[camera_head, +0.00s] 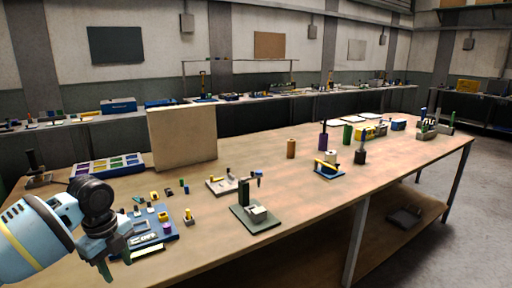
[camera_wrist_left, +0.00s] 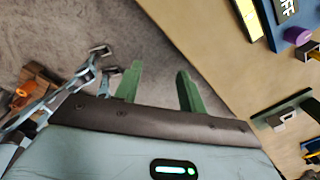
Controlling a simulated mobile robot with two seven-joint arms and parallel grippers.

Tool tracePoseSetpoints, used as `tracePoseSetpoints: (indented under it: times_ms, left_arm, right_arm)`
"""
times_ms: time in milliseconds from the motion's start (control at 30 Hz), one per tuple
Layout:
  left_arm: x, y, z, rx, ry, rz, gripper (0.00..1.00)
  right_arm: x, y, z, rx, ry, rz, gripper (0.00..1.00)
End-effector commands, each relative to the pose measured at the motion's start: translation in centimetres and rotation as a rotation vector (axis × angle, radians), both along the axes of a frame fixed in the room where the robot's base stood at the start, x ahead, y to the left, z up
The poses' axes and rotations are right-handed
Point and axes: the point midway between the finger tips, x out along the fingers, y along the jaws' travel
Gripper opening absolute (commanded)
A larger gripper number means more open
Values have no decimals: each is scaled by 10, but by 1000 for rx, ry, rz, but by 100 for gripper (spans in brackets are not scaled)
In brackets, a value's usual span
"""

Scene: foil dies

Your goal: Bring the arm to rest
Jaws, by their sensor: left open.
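My left arm comes in at the lower left of the head view, light blue with a dark wrist. My left gripper (camera_head: 116,264) is over the near left edge of the wooden table (camera_head: 310,185), beside a blue tray of small parts (camera_head: 168,231). In the left wrist view the two green fingers of the left gripper (camera_wrist_left: 157,82) stand apart with nothing between them. Grey floor (camera_wrist_left: 150,30) shows beyond them, and the table edge runs down to their right. My right gripper is not recognisable in either view.
A beige upright panel (camera_head: 183,138) and a case with coloured compartments (camera_head: 108,165) stand behind the arm. A dark green stand (camera_head: 255,217) and a blue-based fixture (camera_head: 328,171) are farther right.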

Motion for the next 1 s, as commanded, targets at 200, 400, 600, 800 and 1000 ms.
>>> tracePoseSetpoints:
  times_ms: [200, 400, 600, 800, 1000]
  left_arm:
    - [-8, -40, -60, -61, -39, 76, 41]
    - [-29, -89, -127, -171, -86, 205, 41]
    - [-63, -134, -184, -309, -121, 378, 41]
    - [-106, -168, -226, -451, -141, 582, 41]
    - [-154, -188, -255, -584, -155, 817, 41]
  right_arm:
    - [7, 0, 7, 0, -18, -1, 32]
    - [10, 0, 12, 0, -25, 0, 32]
    - [7, -1, 14, -3, -22, 1, 32]
    - [8, -3, 19, -6, -30, 4, 32]
    - [14, -4, 25, -9, -46, 7, 32]
